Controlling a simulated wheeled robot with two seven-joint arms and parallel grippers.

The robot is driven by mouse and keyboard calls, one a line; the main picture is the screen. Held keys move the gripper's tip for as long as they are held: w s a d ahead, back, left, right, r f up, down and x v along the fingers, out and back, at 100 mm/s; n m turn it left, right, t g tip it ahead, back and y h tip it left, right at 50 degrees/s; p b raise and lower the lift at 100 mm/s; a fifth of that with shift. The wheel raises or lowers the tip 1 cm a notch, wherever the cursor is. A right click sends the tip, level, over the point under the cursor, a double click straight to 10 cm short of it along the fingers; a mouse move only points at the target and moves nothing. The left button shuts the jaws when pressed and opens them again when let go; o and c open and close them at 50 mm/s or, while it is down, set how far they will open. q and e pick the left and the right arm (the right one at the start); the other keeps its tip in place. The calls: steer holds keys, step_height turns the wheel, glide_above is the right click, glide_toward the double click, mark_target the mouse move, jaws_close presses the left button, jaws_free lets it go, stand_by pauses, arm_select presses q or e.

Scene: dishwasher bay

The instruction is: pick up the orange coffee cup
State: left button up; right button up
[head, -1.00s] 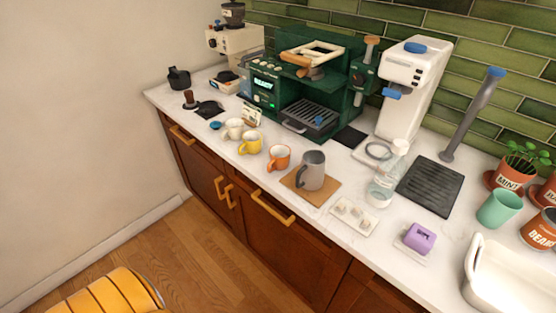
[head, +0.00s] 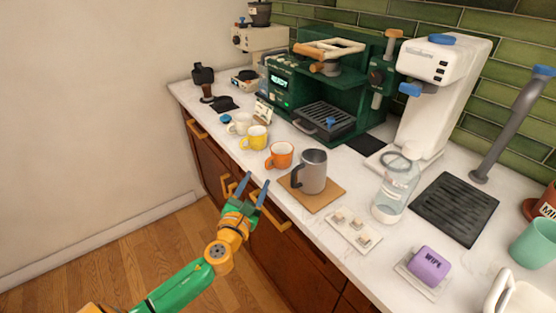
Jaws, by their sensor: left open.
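The orange coffee cup (head: 279,155) stands upright on the white counter, between the yellow cup (head: 255,138) and a grey metal pitcher (head: 313,170). Its handle points to the left. My left gripper (head: 253,187) is open and empty, in front of the counter edge and below the cup in the picture. Its two blue-grey fingers point up toward the cup and are apart from it. My right gripper does not show.
The pitcher stands on a brown board (head: 325,195) close to the cup's right. A white cup (head: 240,124) is beyond the yellow one. The green coffee machine (head: 325,85) stands behind. A clear bottle (head: 393,190) and a purple sponge (head: 430,265) are to the right.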

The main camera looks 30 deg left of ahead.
mark_target(266, 165)
arm_select(q)
steer(key=x, duration=0.6)
steer(key=shift+w+d+r, duration=0.25)
steer(key=shift+d+r, duration=0.05)
steer(key=shift+d, duration=0.1)
steer(key=shift+s, duration=0.1)
jaws_close()
